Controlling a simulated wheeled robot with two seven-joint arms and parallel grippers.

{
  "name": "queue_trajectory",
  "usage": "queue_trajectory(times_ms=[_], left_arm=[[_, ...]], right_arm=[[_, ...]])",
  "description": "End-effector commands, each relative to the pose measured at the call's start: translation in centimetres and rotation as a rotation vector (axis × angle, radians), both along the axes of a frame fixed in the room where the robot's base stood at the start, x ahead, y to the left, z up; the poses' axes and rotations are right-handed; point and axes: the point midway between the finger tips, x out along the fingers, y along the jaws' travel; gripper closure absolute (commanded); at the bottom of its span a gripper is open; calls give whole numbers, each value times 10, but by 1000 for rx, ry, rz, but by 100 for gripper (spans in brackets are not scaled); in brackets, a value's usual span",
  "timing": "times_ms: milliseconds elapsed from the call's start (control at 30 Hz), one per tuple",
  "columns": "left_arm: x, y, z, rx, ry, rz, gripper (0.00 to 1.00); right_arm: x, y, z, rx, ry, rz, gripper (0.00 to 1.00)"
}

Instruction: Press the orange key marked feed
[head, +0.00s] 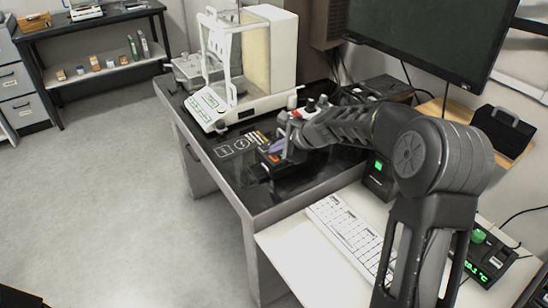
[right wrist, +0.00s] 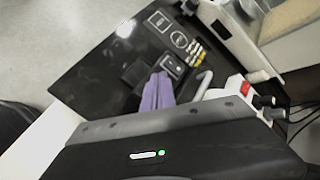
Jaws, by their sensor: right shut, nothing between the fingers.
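A small black box (head: 258,172) stands on the dark tabletop near its front edge, with an orange key (head: 272,158) on top. Its marking is too small to read. My right gripper (head: 275,150) is shut and empty, its purple fingertips right at the key; I cannot tell whether they touch it. In the right wrist view the shut purple fingers (right wrist: 155,98) point at the dark box (right wrist: 137,73), and the orange key is hidden there. My left gripper is not in view.
A white balance with a glass draft shield (head: 222,60) stands behind the box. Symbol tiles (head: 233,146) lie left of it. A keyboard (head: 345,228) and a green-lit display (head: 490,262) are on the white desk at right. A monitor (head: 430,35) hangs above.

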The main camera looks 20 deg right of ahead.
Motion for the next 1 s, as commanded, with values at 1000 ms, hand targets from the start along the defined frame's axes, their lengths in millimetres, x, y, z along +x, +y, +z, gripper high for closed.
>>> queue_trajectory(times_ms=[1000], left_arm=[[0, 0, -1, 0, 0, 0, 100]], right_arm=[[0, 0, -4, 0, 1, 0, 100]])
